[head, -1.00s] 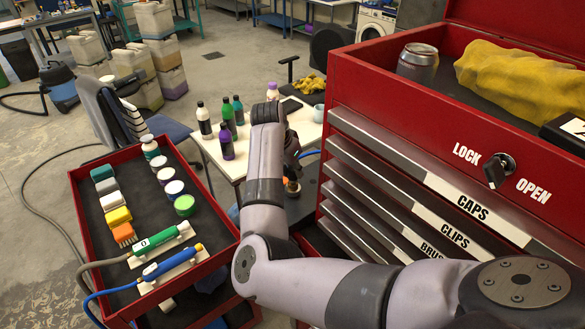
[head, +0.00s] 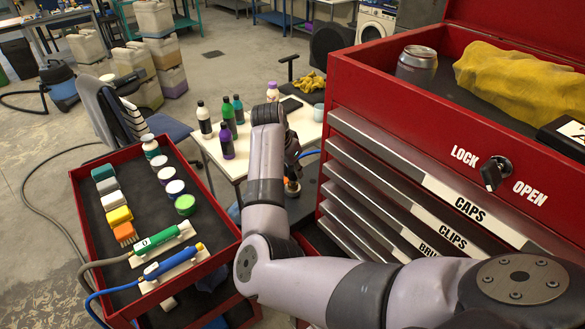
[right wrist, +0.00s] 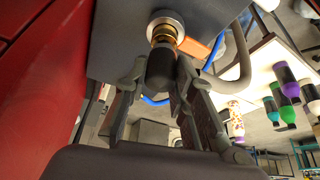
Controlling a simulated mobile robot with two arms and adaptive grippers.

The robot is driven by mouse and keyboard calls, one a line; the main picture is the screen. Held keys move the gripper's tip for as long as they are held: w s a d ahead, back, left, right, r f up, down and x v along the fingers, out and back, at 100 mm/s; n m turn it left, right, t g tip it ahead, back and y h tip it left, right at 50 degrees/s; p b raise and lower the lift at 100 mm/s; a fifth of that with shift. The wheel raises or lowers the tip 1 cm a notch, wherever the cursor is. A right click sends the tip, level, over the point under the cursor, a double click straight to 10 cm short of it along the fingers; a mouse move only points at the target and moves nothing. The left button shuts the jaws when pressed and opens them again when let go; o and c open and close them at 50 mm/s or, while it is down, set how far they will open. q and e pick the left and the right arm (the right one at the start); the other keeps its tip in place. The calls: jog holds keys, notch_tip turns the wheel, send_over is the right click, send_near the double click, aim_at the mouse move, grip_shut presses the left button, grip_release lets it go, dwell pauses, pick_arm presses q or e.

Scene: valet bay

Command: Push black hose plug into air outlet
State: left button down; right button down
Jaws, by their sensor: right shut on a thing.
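In the right wrist view my right gripper (right wrist: 156,76) is shut on the black hose plug (right wrist: 160,68), one finger on each side. A brass part (right wrist: 164,34) shows between the plug and the silver ring of the air outlet (right wrist: 167,20), in line with both. I cannot tell how deep the brass part sits in the ring. In the head view the right gripper (head: 292,152) shows only partly behind my right arm, between the red cart and the tool chest; the plug is hard to make out there. My left gripper is not in view.
A red tool chest (head: 340,85) with drawers stands close on the right. A white table (head: 300,130) with several bottles is behind. A grey hose (right wrist: 240,60) hangs near the outlet.

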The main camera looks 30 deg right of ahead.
jog(key=shift+f, duration=0.6)
jog(key=c, duration=1.3)
grip_release()
jog(key=shift+r, duration=0.1)
notch_tip(320, 180, up, 10)
